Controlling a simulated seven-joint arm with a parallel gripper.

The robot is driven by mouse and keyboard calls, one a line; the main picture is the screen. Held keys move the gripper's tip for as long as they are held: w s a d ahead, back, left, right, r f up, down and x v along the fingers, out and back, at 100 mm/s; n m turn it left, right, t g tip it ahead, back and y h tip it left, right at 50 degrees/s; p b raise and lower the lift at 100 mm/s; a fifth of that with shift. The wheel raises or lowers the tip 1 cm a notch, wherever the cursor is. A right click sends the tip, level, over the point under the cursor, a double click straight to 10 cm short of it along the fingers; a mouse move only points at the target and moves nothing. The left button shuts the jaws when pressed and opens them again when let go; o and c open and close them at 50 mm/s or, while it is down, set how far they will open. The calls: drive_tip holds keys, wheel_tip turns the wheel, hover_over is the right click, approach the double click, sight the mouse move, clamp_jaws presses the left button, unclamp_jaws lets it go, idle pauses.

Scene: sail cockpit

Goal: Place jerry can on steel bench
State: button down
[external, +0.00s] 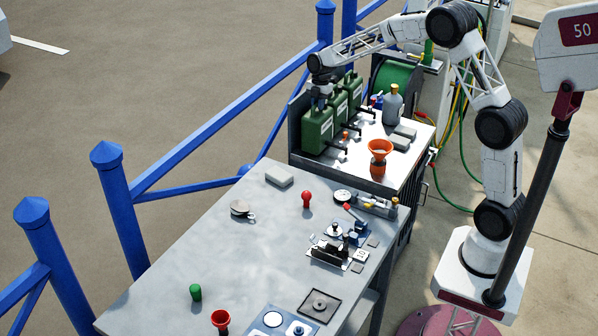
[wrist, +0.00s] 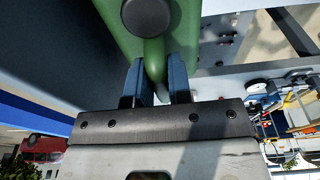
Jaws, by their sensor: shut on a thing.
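Several green jerry cans stand in a row at the back of the raised cabinet top. My gripper (external: 320,97) is at the top of the nearest jerry can (external: 317,132). In the wrist view the two blue-grey fingers of my gripper (wrist: 154,82) are shut on the handle of this green jerry can (wrist: 118,28), beside its dark round cap. The can looks upright; whether its base touches the cabinet top is hard to tell. The steel bench (external: 200,257) is the long grey table in front of the cabinet.
On the bench are a grey block (external: 279,175), a red knob-like piece (external: 306,199), a pulley (external: 241,209), a green piece (external: 195,292) and a black device (external: 330,252). An orange funnel (external: 380,150) and grey bottle (external: 392,104) stand on the cabinet. The bench's middle-left is clear.

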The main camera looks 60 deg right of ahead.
idle(0.4)
drive_tip(key=c, duration=1.5)
unclamp_jaws()
drive_tip(key=shift+f, duration=0.2)
drive_tip(key=o, duration=0.4)
drive_tip(key=shift+o, duration=0.2)
drive_tip(key=shift+r, duration=0.1)
wheel_tip(320, 180, up, 12)
drive_tip(key=d, duration=0.1)
drive_tip(key=shift+d, duration=0.4)
